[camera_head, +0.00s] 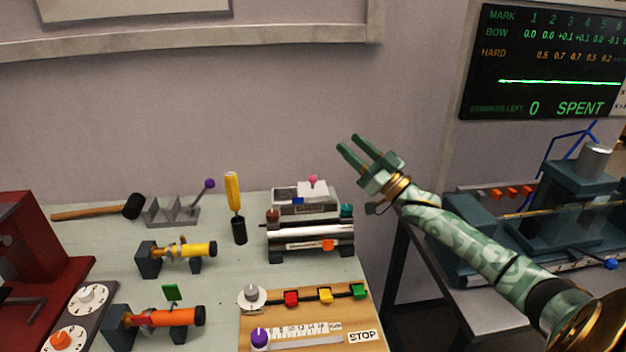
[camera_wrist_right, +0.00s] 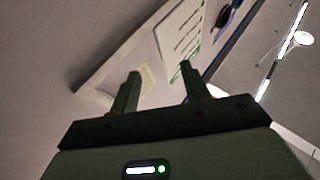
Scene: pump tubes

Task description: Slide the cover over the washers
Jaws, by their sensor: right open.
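A low grey box (camera_head: 290,208) stands at the back right of the bench, with a pale sliding piece with a pink knob (camera_head: 313,181) on top. This piece may be the cover; a small blue block (camera_head: 298,201) sits beside it. I cannot make out the washers. My right gripper (camera_head: 350,142) is raised in front of the wall, above and to the right of the box, well apart from it. Its two fingers are spread and empty; they also show in the right wrist view (camera_wrist_right: 160,72). My left gripper is not in view.
Steel rollers (camera_head: 310,237) lie just in front of the box. A yellow screwdriver (camera_head: 233,192) stands upright to its left. A wooden board (camera_head: 270,312) with coloured blocks is at the front. A second bench (camera_head: 480,305) with a blue-grey machine is on the right.

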